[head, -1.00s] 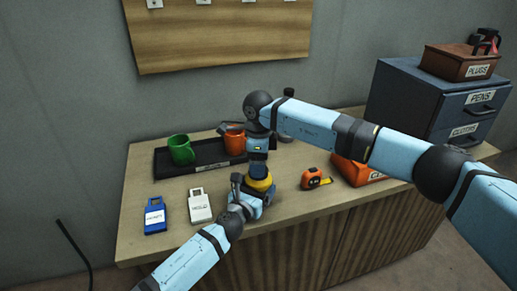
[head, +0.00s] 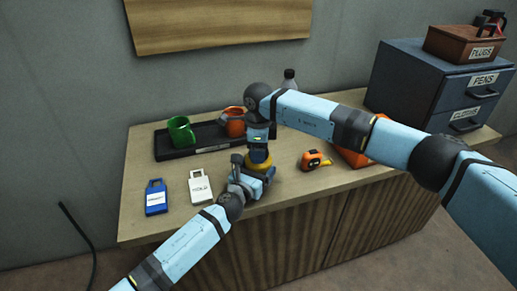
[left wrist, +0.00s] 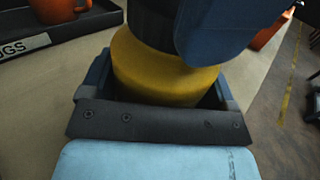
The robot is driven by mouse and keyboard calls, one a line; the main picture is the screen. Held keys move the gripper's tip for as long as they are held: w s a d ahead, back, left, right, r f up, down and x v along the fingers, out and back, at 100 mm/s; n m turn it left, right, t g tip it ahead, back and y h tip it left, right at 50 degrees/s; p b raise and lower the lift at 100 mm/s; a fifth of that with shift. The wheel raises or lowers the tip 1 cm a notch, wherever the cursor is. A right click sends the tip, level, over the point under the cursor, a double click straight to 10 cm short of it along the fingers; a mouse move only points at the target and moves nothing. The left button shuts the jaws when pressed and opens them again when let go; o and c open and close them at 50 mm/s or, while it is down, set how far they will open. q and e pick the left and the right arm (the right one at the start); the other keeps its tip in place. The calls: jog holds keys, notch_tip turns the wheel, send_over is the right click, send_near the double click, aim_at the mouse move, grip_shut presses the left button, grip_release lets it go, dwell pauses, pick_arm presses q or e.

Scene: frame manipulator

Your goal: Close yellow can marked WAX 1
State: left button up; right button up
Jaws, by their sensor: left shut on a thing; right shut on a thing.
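The yellow can (head: 260,166) stands on the worktop near its front edge. It also fills the middle of the left wrist view (left wrist: 165,75); its marking does not show. My left gripper (head: 256,176) is shut around the sides of the can from the front. My right gripper (head: 259,150) reaches down from above, directly over the can, and is shut on its top part, most likely the lid. The right gripper hides the top in both views, so I cannot tell how the lid sits.
A black tray (head: 170,155) behind holds a green mug (head: 181,133) and an orange mug (head: 234,123). A blue tag (head: 155,199) and a white tag (head: 201,188) lie left. An orange tape measure (head: 315,161) lies right. A blue drawer cabinet (head: 405,89) stands far right.

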jog(key=o, duration=1.1)
jog(key=shift+r, duration=0.1)
notch_tip(320, 180, up, 12)
pick_arm(q)
jog(key=o, duration=1.6)
jog(key=shift+s, duration=0.1)
jog(key=p+v, duration=0.1)
jog(key=v, duration=1.2)
jog(key=shift+s+a, duration=0.2)
jog(key=shift+s, duration=0.1)
pick_arm(e)
jog(key=shift+r, duration=0.35)
